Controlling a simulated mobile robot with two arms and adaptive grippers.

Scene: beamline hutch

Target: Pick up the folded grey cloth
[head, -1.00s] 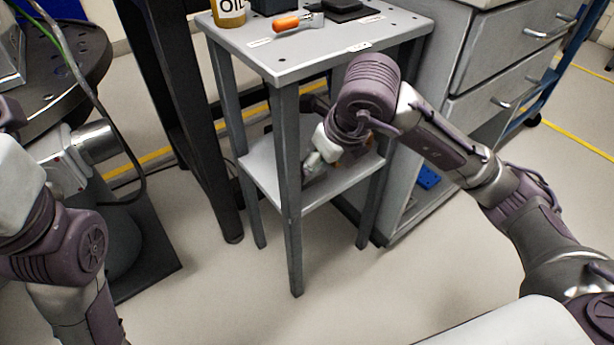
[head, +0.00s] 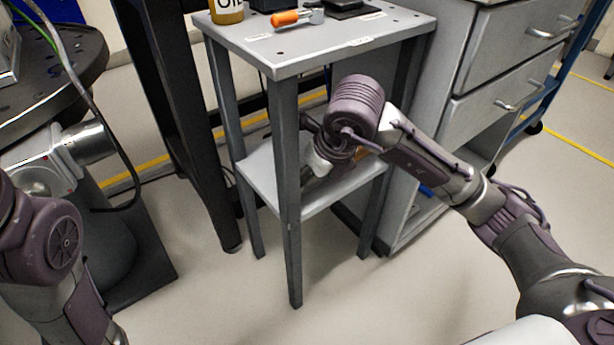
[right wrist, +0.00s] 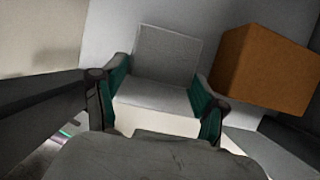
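In the right wrist view, a flat-faced grey block shape, which looks like the folded grey cloth (right wrist: 165,68), lies straight ahead between my fingers. My right gripper (right wrist: 158,78) has its two teal-padded fingers spread wide, one on each side of it. I cannot tell whether the pads touch it. In the head view, my right arm reaches under the tabletop to the lower shelf (head: 258,172) of the grey stand. My wrist hides the cloth and most of the gripper there. My left arm shows at the left edge, but its gripper is out of view.
An orange-brown box (right wrist: 262,70) stands right of the cloth, close to my right finger. The stand's tabletop (head: 300,55) is overhead, with an oil bottle (head: 226,10) and an orange-handled tool (head: 292,18). Stand legs (head: 289,200) and a drawer cabinet (head: 490,70) flank my arm.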

